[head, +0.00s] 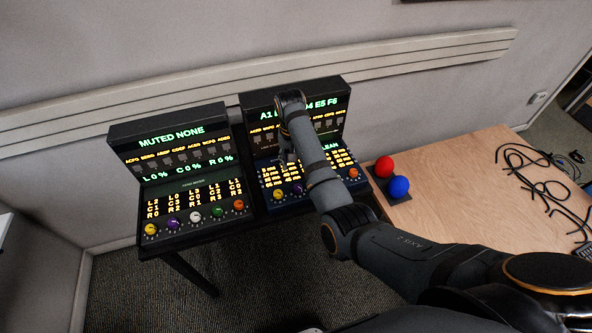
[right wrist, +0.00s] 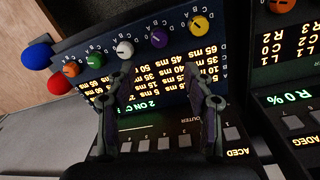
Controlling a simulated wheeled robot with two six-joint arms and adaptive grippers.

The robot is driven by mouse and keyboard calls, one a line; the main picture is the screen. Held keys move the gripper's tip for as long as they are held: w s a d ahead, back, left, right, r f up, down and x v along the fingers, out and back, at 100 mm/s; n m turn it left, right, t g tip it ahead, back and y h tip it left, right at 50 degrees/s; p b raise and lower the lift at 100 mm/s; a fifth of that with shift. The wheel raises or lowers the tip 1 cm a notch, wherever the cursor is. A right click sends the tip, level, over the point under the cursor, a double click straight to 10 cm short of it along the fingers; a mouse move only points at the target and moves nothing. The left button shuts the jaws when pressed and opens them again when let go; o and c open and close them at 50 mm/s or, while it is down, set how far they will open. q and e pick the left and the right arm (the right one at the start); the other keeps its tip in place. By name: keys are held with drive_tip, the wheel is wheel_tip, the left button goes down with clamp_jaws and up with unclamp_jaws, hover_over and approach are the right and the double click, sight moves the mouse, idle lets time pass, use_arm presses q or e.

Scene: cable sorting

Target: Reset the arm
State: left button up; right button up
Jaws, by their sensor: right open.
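My right arm reaches up from the lower right in the head view. Its right gripper (head: 288,160) is over the right console (head: 325,88), largely hidden by the arm links. In the right wrist view the right gripper (right wrist: 165,92) has two dark fingers spread apart with nothing between them. Behind them are the console's lit text, a row of switches and several coloured knobs, such as a white knob (right wrist: 125,50) and a purple knob (right wrist: 159,37). I cannot tell whether the fingers touch the panel. My left gripper is in neither view.
A left console (head: 170,116) stands beside the right one. A red ball (head: 384,166) and a blue ball (head: 398,186) are at the left edge of a wooden table (head: 450,190). Black cables (head: 545,185) lie on the table's right. A wall is behind the consoles.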

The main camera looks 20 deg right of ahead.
idle(0.5)
drive_tip(key=s+d+f+n+t, duration=0.1)
drive_tip(key=s+d+f, duration=0.3)
drive_tip(key=s, duration=0.3)
drive_tip(key=s+d+f+t, duration=0.1)
drive_tip(key=s+d+f, duration=0.25)
drive_tip(key=s, duration=0.35)
drive_tip(key=s+r+n+t, duration=0.2)
drive_tip(key=s+r+n, duration=0.2)
drive_tip(key=s, duration=1)
drive_tip(key=s+d+f+g+b, duration=0.1)
drive_tip(key=d+f+b, duration=0.1)
drive_tip(key=f, duration=1.2)
drive_tip(key=d+f+b, duration=0.1)
drive_tip(key=f+b, duration=0.1)
drive_tip(key=f, duration=1.3)
drive_tip(key=s+d+f+m+g+b, duration=0.1)
drive_tip(key=s+f+b, duration=0.3)
drive_tip(key=s+f, duration=1.5)
wheel_tip(320, 180, down, 2)
drive_tip(key=shift+s+d+f+g, duration=0.1)
drive_tip(key=shift+s+d+g, duration=0.1)
drive_tip(key=shift+g, duration=0.1)
